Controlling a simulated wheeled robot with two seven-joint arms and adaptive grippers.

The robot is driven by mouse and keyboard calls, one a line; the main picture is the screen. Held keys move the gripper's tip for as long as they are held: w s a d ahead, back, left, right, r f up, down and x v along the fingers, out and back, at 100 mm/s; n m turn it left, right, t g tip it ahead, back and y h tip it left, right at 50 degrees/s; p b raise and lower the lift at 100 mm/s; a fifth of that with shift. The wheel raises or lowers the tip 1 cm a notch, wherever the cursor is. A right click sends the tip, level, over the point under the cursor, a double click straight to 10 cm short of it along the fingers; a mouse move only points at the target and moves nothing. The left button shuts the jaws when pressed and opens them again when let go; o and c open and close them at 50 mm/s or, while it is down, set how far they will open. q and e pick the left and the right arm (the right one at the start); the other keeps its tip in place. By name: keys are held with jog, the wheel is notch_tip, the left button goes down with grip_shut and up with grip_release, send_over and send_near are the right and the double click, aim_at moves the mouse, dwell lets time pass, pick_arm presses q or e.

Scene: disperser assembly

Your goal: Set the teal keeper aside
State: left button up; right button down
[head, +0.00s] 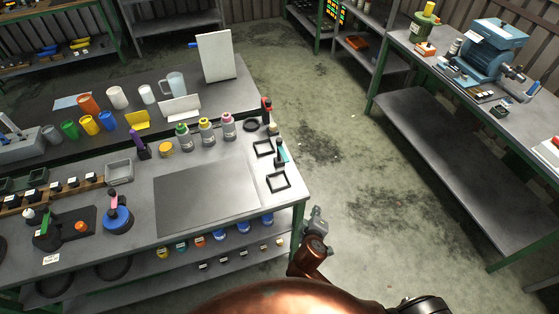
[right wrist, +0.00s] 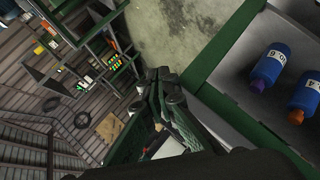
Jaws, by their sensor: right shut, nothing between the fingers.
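A small upright teal-and-dark piece, which looks like the teal keeper (head: 281,154), stands at the right end of the workbench, by the black square frames. It is small here, and I cannot tell exactly how it is seated. My right gripper (head: 317,216) is off the bench's right front corner, below and in front of the piece and apart from it. In the right wrist view the fingers of my right gripper (right wrist: 162,88) are shut and empty. The keeper is not seen in that view. My left gripper is not in view.
Black square frames (head: 278,182) lie near the bench's right edge. A grey mat (head: 205,195) covers the bench middle. Capped bottles (head: 206,130) stand behind it. Blue bottles (right wrist: 268,68) lie on the lower shelf beside my right gripper. Open floor (head: 350,210) lies right of the bench.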

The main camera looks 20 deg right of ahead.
jog(key=w+a+r+n+t+y, duration=0.1)
jog(key=w+a+r+n+t, duration=0.2)
jog(key=a, duration=0.4)
jog(key=w+a+r+n+t+y, duration=0.1)
jog(key=w+a+r+n+t, duration=0.3)
jog(key=a+r, duration=0.4)
jog(key=shift+w+n+t, duration=0.3)
jog(key=shift+w+n, duration=0.4)
jog(key=shift+w, duration=0.35)
jog(key=shift+a, duration=0.1)
jog(key=w+d+p, duration=0.1)
jog(key=w+d, duration=0.5)
jog(key=w, duration=0.4)
jog(key=shift+d, duration=0.1)
